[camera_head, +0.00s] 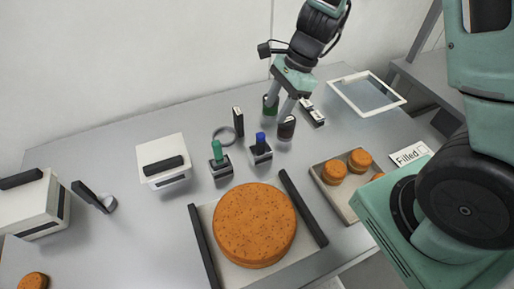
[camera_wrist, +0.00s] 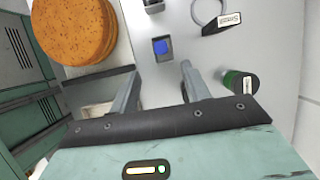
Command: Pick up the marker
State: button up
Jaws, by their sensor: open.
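A blue-topped marker (camera_head: 260,138) stands upright in a small dark holder (camera_head: 260,155) near the middle of the table. Its blue end (camera_wrist: 161,46) shows in the wrist view, ahead of the gap between my fingers. A green-topped marker (camera_head: 216,149) stands in a similar holder (camera_head: 220,168) to its left. My gripper (camera_head: 279,108) is open and above the table, to the right of and behind the blue marker. In the wrist view my gripper (camera_wrist: 158,80) holds nothing between its fingers. Which marker is meant cannot be told.
A dark green labelled jar (camera_wrist: 240,82) stands close beside one finger. A large orange round (camera_head: 254,222) lies in a tray (camera_head: 303,205) in front. A tray (camera_head: 347,205) of small rounds is at right. A white box (camera_head: 160,150) and a ring (camera_head: 223,132) stand left.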

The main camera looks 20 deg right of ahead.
aim_at(261, 134)
jog(key=x, duration=0.7)
jog(key=shift+a+f, duration=0.15)
jog(key=shift+f, duration=0.05)
jog(key=shift+x, duration=2.55)
jog(key=shift+w+a, duration=0.15)
grip_shut()
